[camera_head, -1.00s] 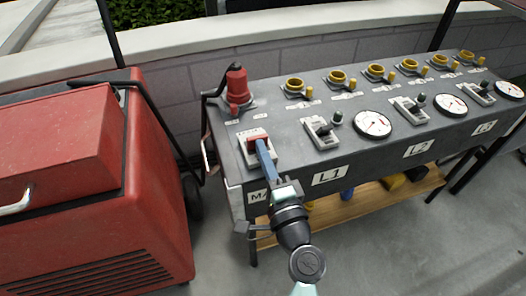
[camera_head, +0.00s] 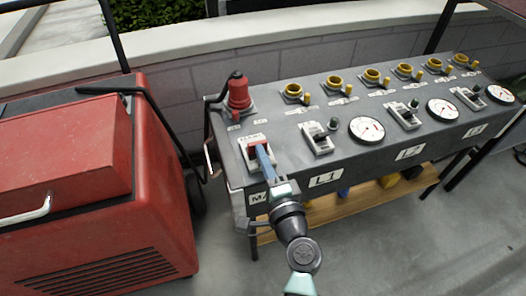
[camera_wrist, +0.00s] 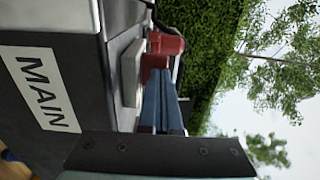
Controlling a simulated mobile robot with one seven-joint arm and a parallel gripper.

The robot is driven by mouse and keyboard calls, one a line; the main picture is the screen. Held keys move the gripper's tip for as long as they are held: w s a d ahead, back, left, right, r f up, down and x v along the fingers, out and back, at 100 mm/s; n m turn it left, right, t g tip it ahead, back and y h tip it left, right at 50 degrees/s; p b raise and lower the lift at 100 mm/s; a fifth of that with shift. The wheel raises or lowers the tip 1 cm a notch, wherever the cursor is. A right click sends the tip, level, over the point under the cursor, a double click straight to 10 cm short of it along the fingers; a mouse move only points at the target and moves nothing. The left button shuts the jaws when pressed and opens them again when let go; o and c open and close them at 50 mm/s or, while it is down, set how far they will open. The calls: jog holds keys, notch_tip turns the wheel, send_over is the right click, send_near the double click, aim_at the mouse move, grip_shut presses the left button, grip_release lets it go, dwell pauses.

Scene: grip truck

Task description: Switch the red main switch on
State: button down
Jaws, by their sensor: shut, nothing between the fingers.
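The red main switch (camera_head: 257,147) sits in a pale housing at the left end of the grey panel (camera_head: 300,155), above the MAIN label (camera_head: 257,197). My gripper (camera_head: 262,152) is shut and empty. Its blue fingertips reach the switch from the front and overlap its red lever in the head view; contact is hard to judge. In the wrist view the closed blue fingers (camera_wrist: 160,95) point at red parts just beyond them, beside the MAIN label (camera_wrist: 40,88). The fingers partly hide the lever, so its exact position is unclear.
A red plug (camera_head: 238,93) stands behind the switch. Smaller breakers (camera_head: 317,138), lamps (camera_head: 333,123) that look grey, gauges (camera_head: 367,130) and yellow sockets (camera_head: 294,92) fill the panel to the right. A red machine (camera_head: 150,190) stands close on the left.

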jog(key=r+p, duration=0.1)
jog(key=p, duration=0.1)
jog(key=g+p, duration=0.1)
jog(key=p, duration=0.2)
jog(key=shift+w+a+r, duration=0.1)
jog(key=shift+w+r, duration=0.1)
jog(key=shift+r, duration=0.15)
jog(key=g+p, duration=0.1)
jog(key=p, duration=0.1)
jog(key=h+p, duration=0.1)
jog(key=p, duration=0.2)
jog(key=shift+w+a+r+g+p, duration=0.1)
jog(key=shift+w+r+g+p, duration=0.05)
jog(key=shift+w+g+p, duration=0.2)
jog(key=g+p, duration=0.1)
jog(key=p, duration=0.2)
jog(key=shift+w+a+g+p, duration=0.1)
jog(key=shift+w+g+p, duration=0.1)
jog(key=shift+g+p, duration=0.15)
jog(key=shift+w+f, duration=0.1)
jog(key=shift+f, duration=0.15)
jog(key=shift+w+p, duration=0.15)
jog(key=shift+p, duration=0.15)
jog(key=shift+r, duration=0.1)
